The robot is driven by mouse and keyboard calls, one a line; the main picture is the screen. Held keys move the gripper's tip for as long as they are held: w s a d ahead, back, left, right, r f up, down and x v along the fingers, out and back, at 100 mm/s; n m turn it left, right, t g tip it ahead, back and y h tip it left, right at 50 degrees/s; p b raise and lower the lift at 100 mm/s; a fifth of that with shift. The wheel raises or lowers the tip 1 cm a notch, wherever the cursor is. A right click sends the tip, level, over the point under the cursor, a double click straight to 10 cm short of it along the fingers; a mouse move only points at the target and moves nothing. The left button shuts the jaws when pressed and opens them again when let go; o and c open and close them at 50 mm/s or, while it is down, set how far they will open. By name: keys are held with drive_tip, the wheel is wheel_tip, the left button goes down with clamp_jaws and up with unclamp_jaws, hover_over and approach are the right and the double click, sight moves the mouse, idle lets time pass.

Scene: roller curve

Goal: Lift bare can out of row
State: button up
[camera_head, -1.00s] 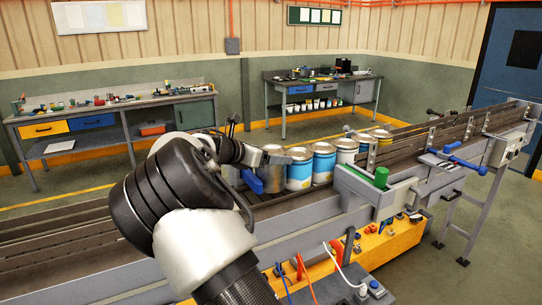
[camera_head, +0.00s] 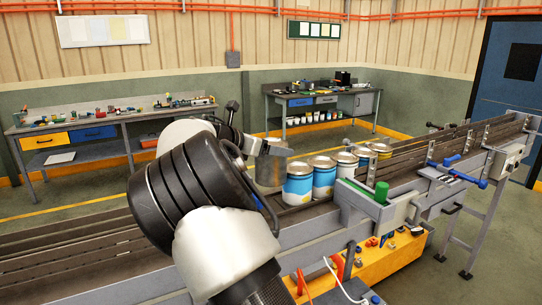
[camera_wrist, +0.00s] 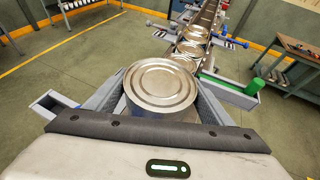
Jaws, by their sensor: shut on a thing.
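The bare can (camera_head: 271,169) is plain grey metal with no label. My gripper (camera_head: 268,151) is shut on it and holds it upright, above the level of the row at its left end. In the wrist view the can's round lid (camera_wrist: 160,84) sits between the two jaws. The labelled cans stand in a row on the conveyor (camera_head: 120,240). The nearest is a blue and white can (camera_head: 297,187), just right of the bare can, with another blue can (camera_head: 323,178) behind it. My arm hides part of the conveyor.
Blue handles (camera_head: 466,176) stick out farther right. Workbenches (camera_head: 120,125) stand along the wall. The space above the conveyor is open.

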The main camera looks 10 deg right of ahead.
drive_tip(key=shift+r, duration=2.5)
